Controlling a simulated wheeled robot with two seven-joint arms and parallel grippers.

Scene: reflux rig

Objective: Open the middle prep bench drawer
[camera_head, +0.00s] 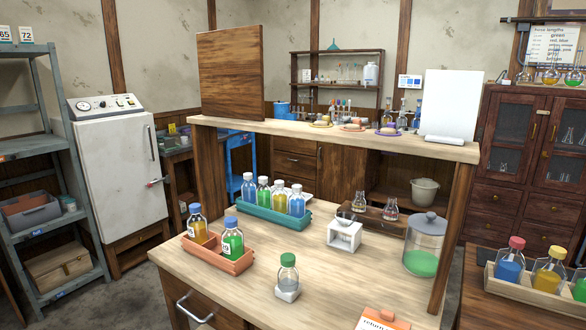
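A wooden bench (240,285) with a pale top stands in front of me. One dark drawer front (179,307) shows at the lower left below its top, with a curved metal handle (194,308). It looks shut. The lower part of this bench is cut off by the bottom edge, so I cannot tell whether this is the middle drawer. Neither of my grippers is in view.
On the bench stand an orange crate (228,264) of bottles, a teal rack (262,219) of bottles, a green-capped bottle (288,270) and a glass jar (424,250). A bottle tray (520,290) is at right. Floor (130,292) shows at left.

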